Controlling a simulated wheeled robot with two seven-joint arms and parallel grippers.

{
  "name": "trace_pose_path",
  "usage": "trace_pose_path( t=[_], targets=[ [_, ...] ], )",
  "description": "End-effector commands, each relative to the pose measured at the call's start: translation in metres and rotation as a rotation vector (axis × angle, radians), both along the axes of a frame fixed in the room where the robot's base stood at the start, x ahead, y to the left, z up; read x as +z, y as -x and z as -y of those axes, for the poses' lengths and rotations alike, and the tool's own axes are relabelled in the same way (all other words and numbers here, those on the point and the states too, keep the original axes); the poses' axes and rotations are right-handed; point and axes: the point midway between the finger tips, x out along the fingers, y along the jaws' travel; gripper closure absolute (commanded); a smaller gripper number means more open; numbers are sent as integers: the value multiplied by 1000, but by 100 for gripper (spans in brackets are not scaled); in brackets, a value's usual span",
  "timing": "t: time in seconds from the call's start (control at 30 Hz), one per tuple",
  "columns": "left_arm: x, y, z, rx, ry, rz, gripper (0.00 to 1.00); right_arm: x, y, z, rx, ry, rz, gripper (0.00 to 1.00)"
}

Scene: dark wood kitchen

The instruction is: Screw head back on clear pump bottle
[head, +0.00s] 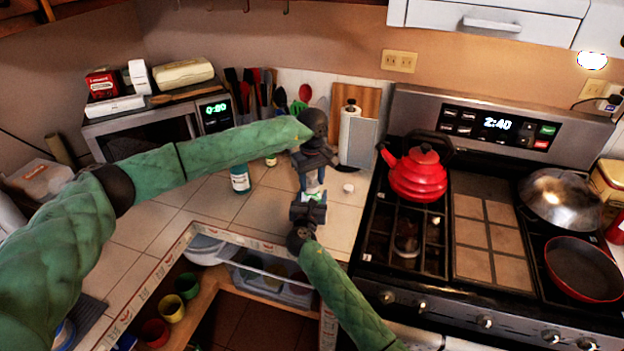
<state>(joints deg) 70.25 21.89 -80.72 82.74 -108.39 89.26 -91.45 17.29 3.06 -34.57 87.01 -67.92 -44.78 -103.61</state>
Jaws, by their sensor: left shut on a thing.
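My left gripper (313,178) comes down from above over the counter, left of the stove. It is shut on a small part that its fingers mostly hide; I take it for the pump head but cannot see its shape. My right gripper (310,199) is directly below, low at the counter's front, reaching up from the bottom. A small white and green patch shows between its fingers, perhaps the clear pump bottle (312,196). The grippers hide most of it. Whether the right fingers are shut, and whether head and bottle touch, I cannot tell.
A blue-green bottle (240,179) stands left of the grippers, and a small white item (348,188) lies to their right. A red kettle (415,174) sits on the stove (475,235). Bare tiles (200,203) lie to the left.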

Motion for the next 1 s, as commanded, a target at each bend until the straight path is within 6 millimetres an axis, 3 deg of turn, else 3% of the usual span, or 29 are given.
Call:
trace_pose_path(
  t=[0.33, 0.37, 0.47, 1.0],
  targets=[
    [-6, 0, 0, 0, 0, 0, 78, -1, 0, 0, 0, 0, -1, 80],
    [-6, 0, 0, 0, 0, 0, 78, -1, 0, 0, 0, 0, -1, 100],
    [-5, 0, 0, -24, -1, 1, 78, -1, 0, 0, 0, 0, -1, 100],
    [-5, 0, -3, -740, -1, 2, 78, -1, 0, 0, 0, 0, -1, 100]
  ],
)
